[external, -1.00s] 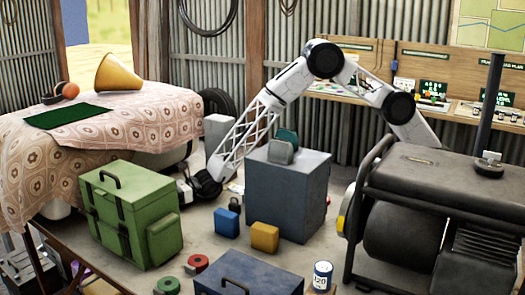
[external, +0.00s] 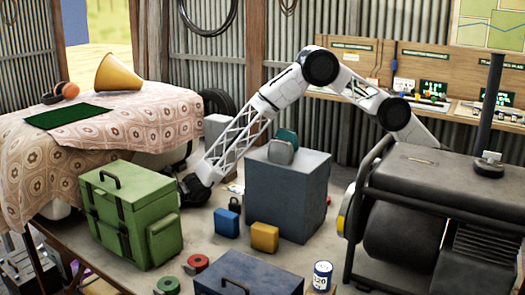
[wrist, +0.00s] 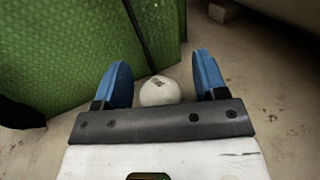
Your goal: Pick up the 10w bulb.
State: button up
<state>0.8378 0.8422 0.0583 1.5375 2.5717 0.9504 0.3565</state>
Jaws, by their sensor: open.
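A round white bulb (wrist: 159,91) with a small dark printed mark lies on the floor in the wrist view. I cannot read the mark. My gripper (wrist: 161,72) is open, with one blue finger on each side of the bulb, and the bulb's lower edge is partly hidden by my gripper's dark bar. I cannot tell if either finger touches it. In the external view my wrist is low behind the green case (external: 132,213), which hides my fingers and the bulb.
The green case's textured side (wrist: 80,50) stands close to my left finger in the wrist view. A small pale block (wrist: 222,11) lies beyond. Bare floor (wrist: 275,90) is free on the right. A blue-grey cabinet (external: 288,200) stands right of my forearm in the external view.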

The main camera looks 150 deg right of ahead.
dwell(0.6)
jog(key=c, duration=1)
jog(key=shift+c, duration=0.2)
jog(key=shift+r, duration=0.15)
jog(key=shift+r, duration=1.6)
jog(key=s+a+r, duration=0.1)
jog(key=s+a, duration=1)
jog(key=shift+s+r, duration=0.3)
